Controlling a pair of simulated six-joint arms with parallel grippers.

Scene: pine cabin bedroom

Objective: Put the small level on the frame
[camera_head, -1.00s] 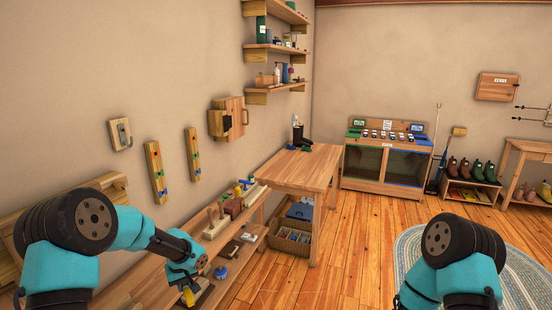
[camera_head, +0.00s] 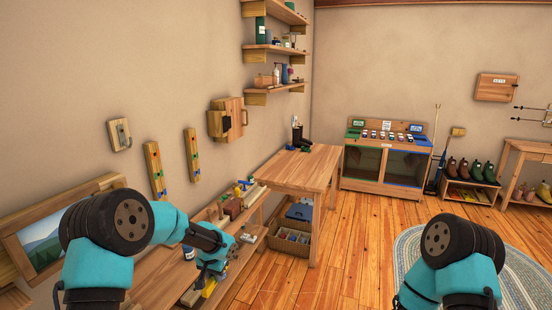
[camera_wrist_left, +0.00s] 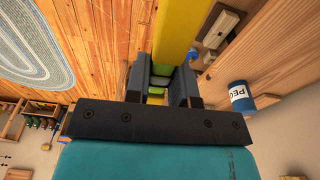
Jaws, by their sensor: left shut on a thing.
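The small level is a yellow bar (camera_wrist_left: 175,30), and my left gripper (camera_wrist_left: 164,78) is shut on it in the left wrist view. The level runs out past the fingers to the top of that view; its far end is cut off. In the head view my left gripper (camera_head: 212,272) is low, over the wooden bench, with a bit of the yellow level (camera_head: 208,288) below it. The frame (camera_head: 70,203) is wooden, around a landscape picture, on the wall at the left. It is apart from the gripper and partly hidden by my left arm. My right gripper is out of view.
A blue labelled can (camera_wrist_left: 241,97) stands near the level in the wrist view. Small wooden items line the bench (camera_head: 150,283) by the wall. A wooden table (camera_head: 305,168) stands beyond it. Wall racks (camera_head: 155,168) hang above the bench. The floor at centre is clear.

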